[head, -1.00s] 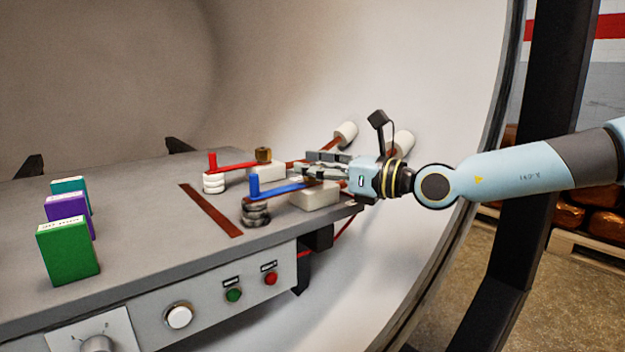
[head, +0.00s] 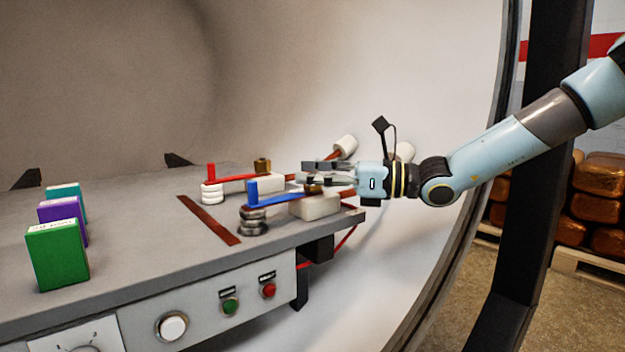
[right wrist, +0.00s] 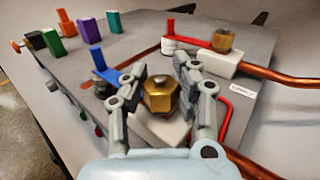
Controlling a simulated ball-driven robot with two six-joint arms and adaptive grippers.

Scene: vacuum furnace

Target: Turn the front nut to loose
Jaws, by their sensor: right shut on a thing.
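The front nut (right wrist: 160,92) is a brass hex nut on a white block (head: 318,206), at the end of the blue-handled bar (head: 283,194). In the head view the nut (head: 313,188) shows just below my right gripper's fingers. My right gripper (right wrist: 158,78) has one finger on each side of the nut in the wrist view and is shut on it. It comes in from the right in the head view (head: 312,172). My left gripper is not in view.
Behind stands a red-handled bar (head: 232,178) with a second brass nut (head: 262,166) on another white block. Green (head: 58,256), purple and teal boxes stand at the left of the grey table (head: 150,240). Copper rods and a red cable run near the right edge.

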